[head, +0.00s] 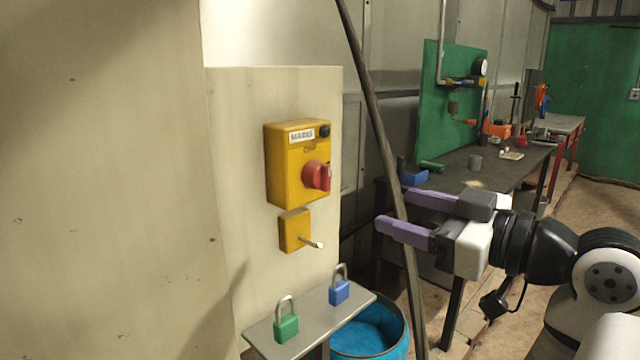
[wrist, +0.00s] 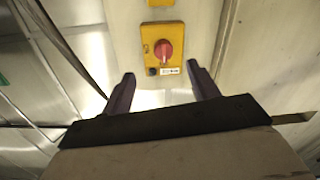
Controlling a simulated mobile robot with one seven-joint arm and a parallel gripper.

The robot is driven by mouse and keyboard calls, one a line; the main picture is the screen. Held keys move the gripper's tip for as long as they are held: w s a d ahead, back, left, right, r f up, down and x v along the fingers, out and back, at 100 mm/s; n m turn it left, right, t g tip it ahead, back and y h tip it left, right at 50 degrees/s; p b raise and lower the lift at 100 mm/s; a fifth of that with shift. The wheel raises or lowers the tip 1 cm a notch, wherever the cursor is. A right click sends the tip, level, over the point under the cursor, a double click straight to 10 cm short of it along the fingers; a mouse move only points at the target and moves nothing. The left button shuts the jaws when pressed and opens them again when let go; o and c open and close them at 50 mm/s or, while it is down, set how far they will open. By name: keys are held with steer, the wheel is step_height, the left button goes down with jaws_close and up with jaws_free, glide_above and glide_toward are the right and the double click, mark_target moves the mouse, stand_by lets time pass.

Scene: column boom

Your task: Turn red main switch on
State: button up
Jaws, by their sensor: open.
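The red main switch (head: 317,175) is a rotary knob on a yellow box (head: 284,168) mounted on a cream panel. A white label and a small black round part sit above the knob. In the wrist view the red knob (wrist: 163,49) shows on the yellow box (wrist: 150,34), beyond and between my fingertips. My gripper (head: 392,210) has purple fingers, is open and empty, and is to the right of the box, apart from it. The fingers also show in the wrist view (wrist: 163,80). I cannot tell the switch's on or off position.
Below the box is a small yellow block (head: 291,231) with a protruding peg. A shelf (head: 312,319) holds a green padlock (head: 286,325) and a blue padlock (head: 339,290). A dark slanted pole (head: 375,120) stands near my gripper. A blue barrel (head: 385,340) stands below. A cluttered workbench (head: 450,184) is behind.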

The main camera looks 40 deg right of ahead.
mark_target(330, 178)
steer(key=w+p, duration=0.1)
steer(key=w, duration=0.3)
steer(key=w+a+r+p, duration=0.1)
steer(key=w, duration=0.3)
steer(key=w+a+p, duration=0.1)
steer(key=w, duration=0.4)
steer(key=shift+w+a+r, duration=0.1)
steer(key=shift+a+r, duration=0.05)
steer(key=shift+r, duration=0.15)
steer(key=shift+c, duration=0.3)
steer(key=c, duration=0.9)
steer(key=shift+c, duration=0.2)
